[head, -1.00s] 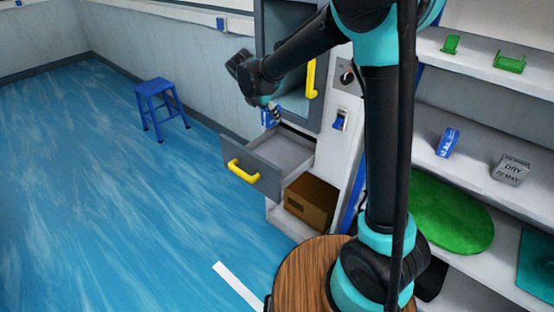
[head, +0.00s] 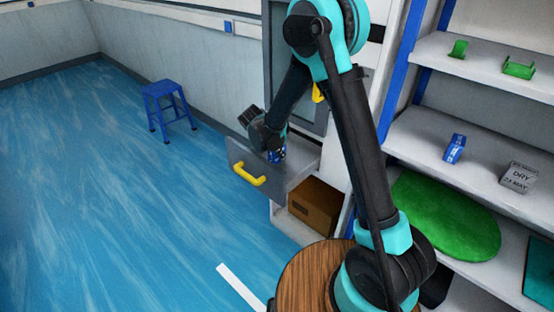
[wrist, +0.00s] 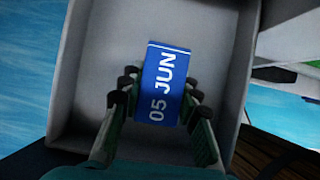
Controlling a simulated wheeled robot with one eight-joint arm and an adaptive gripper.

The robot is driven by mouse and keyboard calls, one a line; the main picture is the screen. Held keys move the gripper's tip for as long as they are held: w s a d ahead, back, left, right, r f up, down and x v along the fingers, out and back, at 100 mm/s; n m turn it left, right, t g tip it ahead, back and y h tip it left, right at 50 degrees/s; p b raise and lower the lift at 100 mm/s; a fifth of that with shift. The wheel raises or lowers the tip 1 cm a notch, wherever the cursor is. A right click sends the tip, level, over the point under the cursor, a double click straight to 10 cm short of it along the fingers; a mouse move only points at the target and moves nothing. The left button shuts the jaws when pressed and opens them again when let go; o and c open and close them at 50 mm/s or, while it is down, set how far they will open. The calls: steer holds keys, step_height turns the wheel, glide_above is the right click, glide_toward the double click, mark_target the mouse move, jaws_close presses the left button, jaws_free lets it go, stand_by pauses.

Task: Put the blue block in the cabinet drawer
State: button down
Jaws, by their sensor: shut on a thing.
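My gripper (wrist: 154,108) is shut on the blue block (wrist: 163,72), which is marked "05 JUN" in the wrist view. The fingers hold it from both sides near its lower half. Behind the block is the bare grey inside of the open cabinet drawer (wrist: 96,48). In the head view, the drawer front (head: 232,155) with its yellow handle (head: 249,174) stands pulled out. My gripper and the block (head: 275,156) are over the drawer, low near its front. I cannot tell whether the block touches the drawer floor.
A brown box (head: 314,204) sits in the compartment below the drawer. Shelves (head: 440,165) at the right hold another blue block (head: 455,149), a grey block (head: 519,178), green holders and a green mat (head: 445,215). A blue stool (head: 168,105) stands on open floor.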

mark_target(277, 159)
steer(key=shift+f, duration=1.65)
steer(key=c, duration=1.1)
jaws_free()
steer(key=shift+f, duration=0.1)
